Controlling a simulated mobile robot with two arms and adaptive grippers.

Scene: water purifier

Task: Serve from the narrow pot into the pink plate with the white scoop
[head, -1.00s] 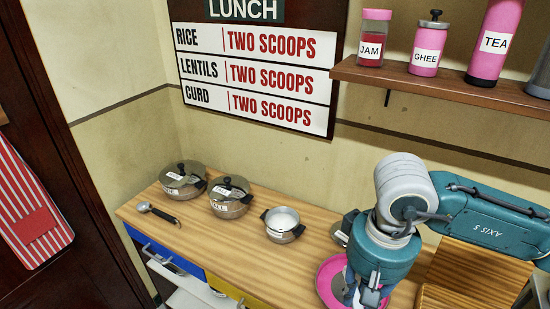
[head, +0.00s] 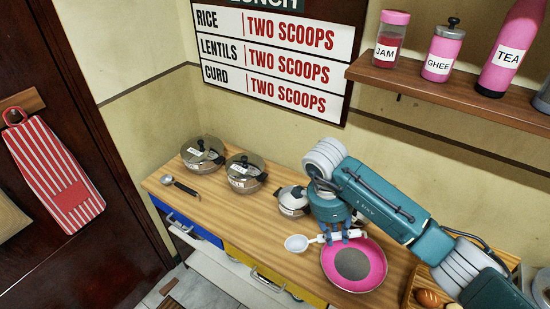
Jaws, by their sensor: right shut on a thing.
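My right gripper (head: 338,236) is shut on the handle of the white scoop (head: 297,243). The scoop's bowl points left, above the counter and in front of the narrow pot (head: 291,203); whether the bowl holds food I cannot tell. The narrow pot is a small steel pot with a white label, partly hidden behind my right arm. The pink plate (head: 376,264), with a grey centre, lies on the counter to the right of and below the gripper. My left gripper is out of view.
A tray with bread (head: 428,298) is at the right. A shelf with jars (head: 440,82) hangs above.

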